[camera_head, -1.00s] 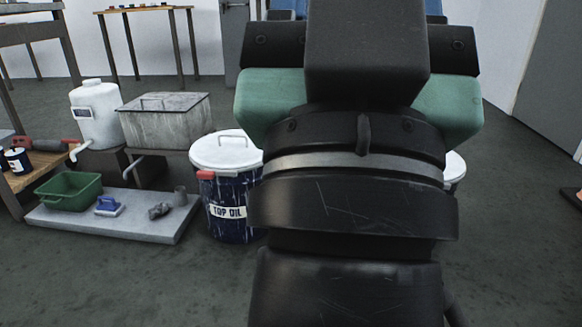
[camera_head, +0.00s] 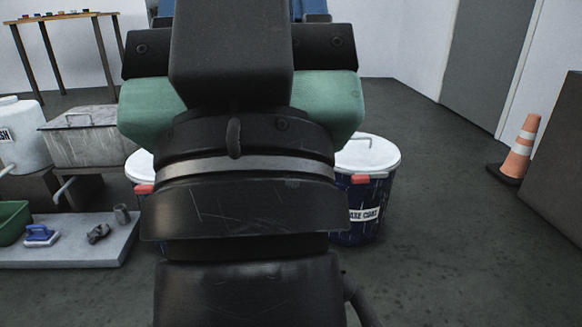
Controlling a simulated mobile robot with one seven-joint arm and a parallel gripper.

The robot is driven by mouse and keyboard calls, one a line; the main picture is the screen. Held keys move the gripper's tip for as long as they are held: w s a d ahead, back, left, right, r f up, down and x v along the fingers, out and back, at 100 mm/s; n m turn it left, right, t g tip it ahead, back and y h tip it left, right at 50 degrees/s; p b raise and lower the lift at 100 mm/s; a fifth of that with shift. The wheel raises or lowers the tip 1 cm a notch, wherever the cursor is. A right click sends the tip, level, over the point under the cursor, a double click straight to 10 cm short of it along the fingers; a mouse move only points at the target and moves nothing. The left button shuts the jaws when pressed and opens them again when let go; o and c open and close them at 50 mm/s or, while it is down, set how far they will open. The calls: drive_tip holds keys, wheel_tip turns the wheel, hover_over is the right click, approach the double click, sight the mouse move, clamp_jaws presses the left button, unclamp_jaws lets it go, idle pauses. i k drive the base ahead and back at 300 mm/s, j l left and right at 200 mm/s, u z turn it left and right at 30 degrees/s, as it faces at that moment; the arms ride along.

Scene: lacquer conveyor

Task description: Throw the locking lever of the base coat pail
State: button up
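The base coat pail (camera_head: 372,232) is a dark blue pail with a white lid (camera_head: 372,152) and a white label, partly readable as "ASE COAT" (camera_head: 366,214). It stands on the floor right of my arm, which hides its left side. A red piece (camera_head: 360,180) sits at the rim on its front; I cannot tell whether this is the locking lever or how it is set. My own arm fills the middle of the view. My gripper is not visible, so its place relative to the pail cannot be seen.
A second pail with a white lid (camera_head: 139,166) and a red rim piece stands left, mostly behind my arm. A low slab (camera_head: 95,252) holds a green bin (camera_head: 12,222) and small tools. An orange cone (camera_head: 520,150) stands right. The floor at front right is clear.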

sight(358, 178)
drive_tip(key=i+l, duration=0.3)
drive_tip(key=l, duration=0.15)
drive_tip(key=i+l, duration=0.3)
drive_tip(key=l, duration=0.15)
drive_tip(key=i+l, duration=0.35)
drive_tip(key=l, duration=0.15)
